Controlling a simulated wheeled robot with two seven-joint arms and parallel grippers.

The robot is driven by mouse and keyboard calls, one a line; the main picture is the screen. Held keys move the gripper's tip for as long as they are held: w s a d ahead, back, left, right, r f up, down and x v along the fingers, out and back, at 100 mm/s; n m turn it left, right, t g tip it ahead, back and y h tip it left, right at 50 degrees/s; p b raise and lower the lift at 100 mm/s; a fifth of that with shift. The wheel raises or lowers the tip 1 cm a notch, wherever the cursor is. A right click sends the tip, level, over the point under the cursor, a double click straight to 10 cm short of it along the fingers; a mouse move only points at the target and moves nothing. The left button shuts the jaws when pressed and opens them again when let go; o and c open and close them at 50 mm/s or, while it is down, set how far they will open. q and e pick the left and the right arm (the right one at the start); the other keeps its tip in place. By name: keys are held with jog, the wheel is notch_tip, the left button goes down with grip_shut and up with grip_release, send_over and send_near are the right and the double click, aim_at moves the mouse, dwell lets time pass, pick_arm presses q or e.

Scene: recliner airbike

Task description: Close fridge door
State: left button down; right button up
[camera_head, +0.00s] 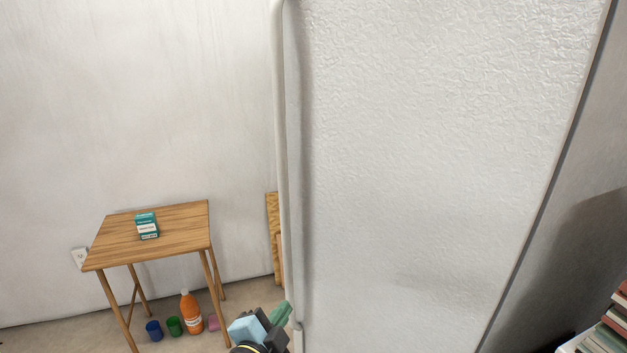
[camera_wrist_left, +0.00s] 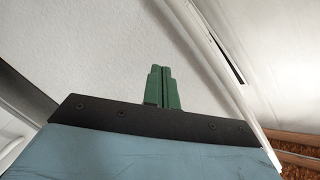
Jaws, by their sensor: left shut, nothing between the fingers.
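The white fridge door (camera_head: 430,150), with a pebbled face, fills the middle and right of the head view. A long pale vertical strip (camera_head: 280,130) runs along its left edge. My left gripper (camera_head: 283,311) is low in the head view, by the door's lower left edge. In the left wrist view, its green fingers (camera_wrist_left: 162,88) are together and empty, in front of a pebbled white surface (camera_wrist_left: 110,50). I cannot tell whether they touch it. How far the door stands open is not clear. My right gripper is out of view.
A small wooden table (camera_head: 180,222) with a teal box (camera_head: 147,225) stands at the left. An orange bottle (camera_head: 191,312), a blue cup (camera_head: 154,330) and a green cup (camera_head: 174,326) are on the floor below. Stacked books (camera_head: 605,335) are at the lower right.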

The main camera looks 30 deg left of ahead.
pick_arm(q)
notch_tip(320, 180, up, 10)
jog(key=w+a+m+t+p, duration=0.1)
jog(key=w+a+m+p, duration=0.1)
jog(key=m+p, duration=0.35)
jog(key=m+t+h+p, duration=0.1)
jog(key=m+h+p, duration=0.15)
jog(key=p, duration=0.55)
send_near(320, 197)
jog(key=shift+m+y, duration=0.25)
jog(key=shift+m, duration=0.05)
jog(key=w+p, duration=0.1)
jog(key=w, duration=0.4)
jog(key=shift+w+f, duration=0.1)
jog(key=shift+w, duration=0.85)
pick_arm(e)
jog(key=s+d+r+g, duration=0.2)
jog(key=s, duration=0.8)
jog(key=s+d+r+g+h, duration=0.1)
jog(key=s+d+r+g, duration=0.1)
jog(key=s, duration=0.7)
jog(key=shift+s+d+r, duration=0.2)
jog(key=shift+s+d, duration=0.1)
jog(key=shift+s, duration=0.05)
pick_arm(q)
jog(key=shift+a, duration=0.1)
